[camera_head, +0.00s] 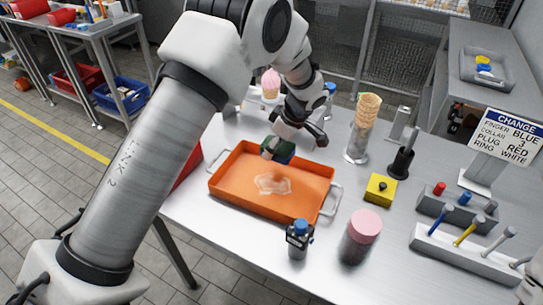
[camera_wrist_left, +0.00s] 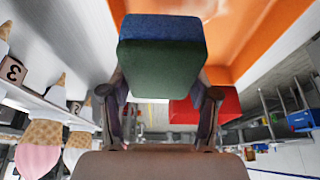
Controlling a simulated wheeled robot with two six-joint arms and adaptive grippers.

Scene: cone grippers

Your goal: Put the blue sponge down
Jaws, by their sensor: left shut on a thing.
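The blue sponge (camera_head: 283,151) has a dark green face and shows large in the left wrist view (camera_wrist_left: 162,65). My left gripper (camera_head: 275,143) is shut on it, with one finger on each side. In the head view the sponge appears over the back part of the orange tray (camera_head: 232,204). I cannot tell whether it touches the tray. A pale wet-looking patch (camera_head: 272,184) lies on the tray floor.
A dark bottle with a blue cap (camera_head: 299,241) and a pink-lidded jar (camera_head: 359,238) stand in front of the tray. A yellow block (camera_head: 380,189), a cone stack (camera_head: 366,125) and a tool rack (camera_head: 465,256) stand to the right. A red bin (camera_head: 187,165) is at left.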

